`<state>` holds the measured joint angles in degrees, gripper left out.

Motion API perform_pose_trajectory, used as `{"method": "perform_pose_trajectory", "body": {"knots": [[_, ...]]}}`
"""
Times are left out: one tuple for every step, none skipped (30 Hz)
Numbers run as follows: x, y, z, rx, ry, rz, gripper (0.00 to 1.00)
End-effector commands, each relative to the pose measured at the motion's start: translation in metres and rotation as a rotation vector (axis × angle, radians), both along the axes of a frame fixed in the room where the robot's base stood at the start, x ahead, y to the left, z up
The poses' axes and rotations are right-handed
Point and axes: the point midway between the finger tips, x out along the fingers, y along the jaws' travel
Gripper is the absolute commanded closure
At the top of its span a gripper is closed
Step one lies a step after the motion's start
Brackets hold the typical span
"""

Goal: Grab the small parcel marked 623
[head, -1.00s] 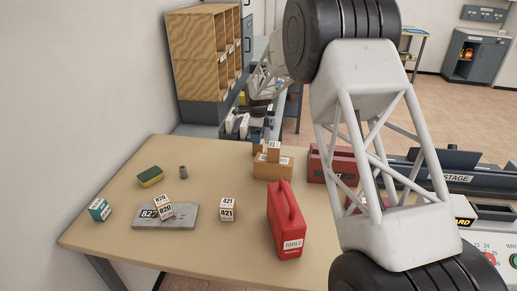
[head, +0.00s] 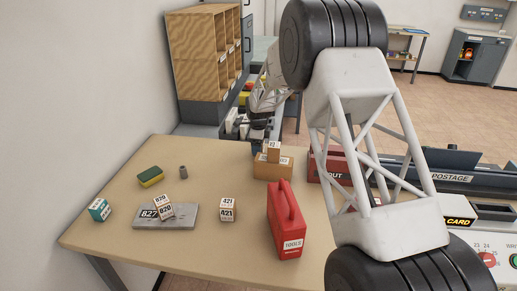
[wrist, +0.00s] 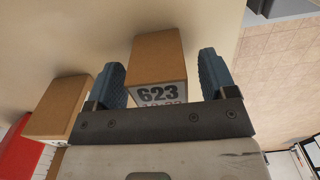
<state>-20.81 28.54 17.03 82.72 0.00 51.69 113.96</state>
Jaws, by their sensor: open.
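The small brown parcel marked 623 (wrist: 158,58) shows in the wrist view, its white label with black digits facing me. My gripper (wrist: 164,75) is open, with one blue finger on each side of this parcel; gaps show between the parcel and both fingers. In the head view a small brown parcel (head: 274,152), which appears to be the same one, stands upright on a wider brown box near the table's back edge. My gripper's end is just above and behind it there, partly hidden, and the label is too small to read.
The wider brown box (head: 272,170) bears the parcel. A red tool can (head: 286,225) stands in front, and a red box (head: 330,166) is to the right. White cubes, a grey plate (head: 180,221) and a sponge (head: 151,176) lie on the table's left.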

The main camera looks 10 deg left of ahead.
Motion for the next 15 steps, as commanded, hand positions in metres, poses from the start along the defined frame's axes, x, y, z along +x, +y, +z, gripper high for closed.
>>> {"method": "perform_pose_trajectory", "body": {"knots": [[-0.0002,0.0,-0.0053,-0.001,0.001,0.0,0.22],[-0.0002,0.0,-0.0073,-0.001,0.001,0.0,0.22],[-0.0002,0.0,-0.0094,-0.001,0.001,0.0,0.22],[-0.0002,0.0,-0.0105,0.0,0.001,0.0,0.22],[-0.0001,0.0,-0.0113,0.0,0.001,0.0,0.22],[-0.0001,0.0,-0.0119,0.0,0.001,0.0,0.22],[-0.0001,0.0,-0.0121,0.0,0.0,0.0,0.22],[-0.0001,0.0,-0.0121,0.0,0.0,0.0,0.22],[-0.0001,0.0,-0.0121,0.0,0.0,0.0,0.22],[-0.0001,0.0,-0.0121,0.0,0.0,0.0,0.22],[-0.0001,0.0,-0.012,0.0,0.0,0.0,0.22],[-0.0002,0.0,-0.0121,0.0,0.0,0.0,0.22],[-0.0002,0.0,-0.0121,0.0,0.0,0.0,0.22],[-0.0002,0.0,-0.0121,0.0,0.0,0.0,0.22],[-0.0002,0.0,-0.012,0.0,0.0,0.0,0.22]]}}
